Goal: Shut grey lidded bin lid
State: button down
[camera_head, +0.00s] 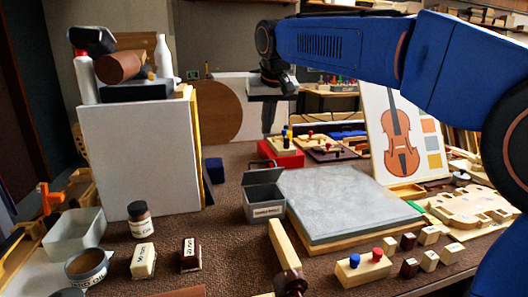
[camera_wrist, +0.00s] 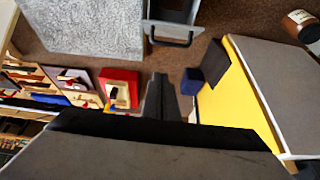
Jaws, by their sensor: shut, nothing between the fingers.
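The grey lidded bin (camera_head: 266,211) stands on the brown bench, left of a grey slab. Its lid (camera_head: 263,177) is raised at the back, so the bin is open, and a dark handle (camera_head: 260,163) shows at the lid's far edge. My gripper (camera_head: 268,131) is shut and empty, pointing down above and behind the bin. In the wrist view its fingertips (camera_wrist: 159,76) are apart from the handle.
The grey slab (camera_head: 335,198) lies close right of the bin. A large white panel (camera_head: 138,155) stands left, with a blue block (camera_head: 215,170) beside it. A red box (camera_head: 281,154) is behind the bin. Bare bench shows left of the bin.

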aim_at(261, 171)
jog(key=shift+w+a+f, duration=0.2)
jog(key=shift+f, duration=1.35)
jog(key=shift+w+a+f, duration=0.15)
jog(key=shift+a+f, duration=0.1)
jog(key=shift+f, duration=1.3)
jog(key=shift+w+a+f, duration=0.2)
jog(key=shift+f, duration=1.35)
jog(key=shift+s, duration=0.1)
